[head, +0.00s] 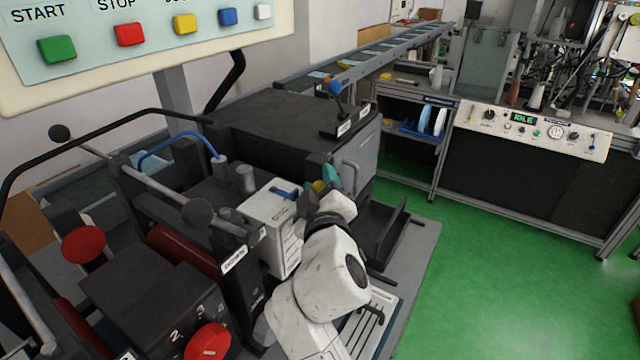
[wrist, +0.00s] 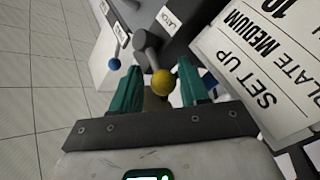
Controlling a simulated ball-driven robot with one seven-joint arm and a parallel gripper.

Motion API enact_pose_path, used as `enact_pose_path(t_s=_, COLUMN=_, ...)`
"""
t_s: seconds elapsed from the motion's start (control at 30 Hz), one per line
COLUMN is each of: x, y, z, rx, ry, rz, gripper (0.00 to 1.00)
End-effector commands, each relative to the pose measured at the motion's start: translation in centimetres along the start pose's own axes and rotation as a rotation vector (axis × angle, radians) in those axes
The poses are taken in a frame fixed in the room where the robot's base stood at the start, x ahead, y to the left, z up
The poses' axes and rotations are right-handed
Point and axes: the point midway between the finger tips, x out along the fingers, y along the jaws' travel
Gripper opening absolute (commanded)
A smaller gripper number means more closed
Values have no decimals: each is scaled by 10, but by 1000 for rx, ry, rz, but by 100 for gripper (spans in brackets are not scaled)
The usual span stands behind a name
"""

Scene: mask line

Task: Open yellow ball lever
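The yellow ball (wrist: 162,83) is the round end of a short grey lever arm (wrist: 146,46) in the wrist view. The arm is fixed beside a dark block with a label that seems to read LATCH. My gripper (wrist: 160,88) has two teal fingers, one on each side of the ball. The fingers stand apart, with small gaps to the ball, so I see no clear contact. In the head view the yellow ball (head: 318,186) is small and partly hidden by my gripper (head: 328,180), which is beside the white box.
A blue ball lever (wrist: 114,64) stands left of my fingers in the wrist view. A white sign (wrist: 265,60) lies close on the right. In the head view, a white box (head: 268,222) with a blue handle and a dark machine housing (head: 275,125) crowd the gripper. Green floor is free at right.

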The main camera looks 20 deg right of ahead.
Motion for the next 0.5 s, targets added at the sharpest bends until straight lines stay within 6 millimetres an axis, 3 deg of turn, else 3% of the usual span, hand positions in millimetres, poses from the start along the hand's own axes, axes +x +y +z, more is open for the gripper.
enact_pose_path(t_s=0.43, x=0, y=1, z=0, rx=0, ry=-1, rz=3, gripper=1)
enact_pose_path(t_s=0.5, x=0, y=2, z=0, rx=0, ry=-1, rz=3, gripper=0)
